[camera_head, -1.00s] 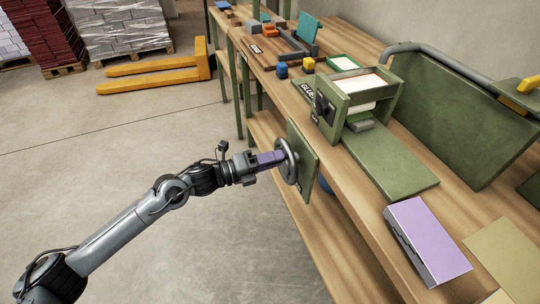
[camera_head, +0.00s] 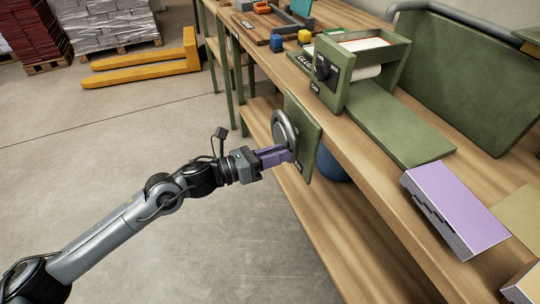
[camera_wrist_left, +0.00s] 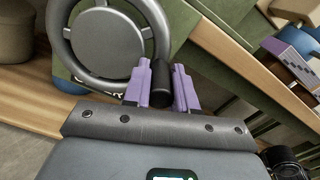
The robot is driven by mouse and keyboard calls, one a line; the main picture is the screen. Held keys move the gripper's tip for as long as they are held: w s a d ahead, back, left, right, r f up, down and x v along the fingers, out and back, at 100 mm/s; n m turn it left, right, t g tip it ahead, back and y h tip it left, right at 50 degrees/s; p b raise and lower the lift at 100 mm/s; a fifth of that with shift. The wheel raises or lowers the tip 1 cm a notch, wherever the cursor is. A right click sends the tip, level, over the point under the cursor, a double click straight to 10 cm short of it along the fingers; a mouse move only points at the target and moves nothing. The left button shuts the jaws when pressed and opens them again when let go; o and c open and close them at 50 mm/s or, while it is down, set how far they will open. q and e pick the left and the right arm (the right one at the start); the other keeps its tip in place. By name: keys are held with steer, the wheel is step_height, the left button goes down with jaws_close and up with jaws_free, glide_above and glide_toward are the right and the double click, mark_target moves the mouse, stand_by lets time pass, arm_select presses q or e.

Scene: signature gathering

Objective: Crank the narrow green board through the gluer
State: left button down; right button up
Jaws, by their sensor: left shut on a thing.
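The gluer (camera_head: 355,65) is a green box frame with a white roller, a dark dial and a flat green bed (camera_head: 405,125) on the bench. Its grey handwheel (camera_head: 280,120) stands on a green panel (camera_head: 307,140) at the bench's front edge. My left gripper (camera_head: 284,154), with purple fingers, is at the wheel's lower rim. In the left wrist view the fingers are shut around the wheel's black handle (camera_wrist_left: 160,84), beside the grey rim (camera_wrist_left: 65,50). I cannot clearly pick out the narrow green board. My right gripper is out of view.
A purple-topped box (camera_head: 455,205) lies on the bench at right. A large green panel (camera_head: 460,80) lines the bench back. The floor left of the bench is clear near my arm.

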arm_select(q)
steer(key=shift+f+m+b, duration=0.6)
steer(key=shift+m+b, duration=0.25)
steer(key=shift+m, duration=0.15)
steer(key=c, duration=0.9)
jaws_free()
steer(key=shift+s, duration=0.1)
steer(key=shift+s+a, duration=0.1)
steer(key=shift+a, duration=0.2)
steer(key=p+v, duration=0.4)
steer(key=v, duration=0.6)
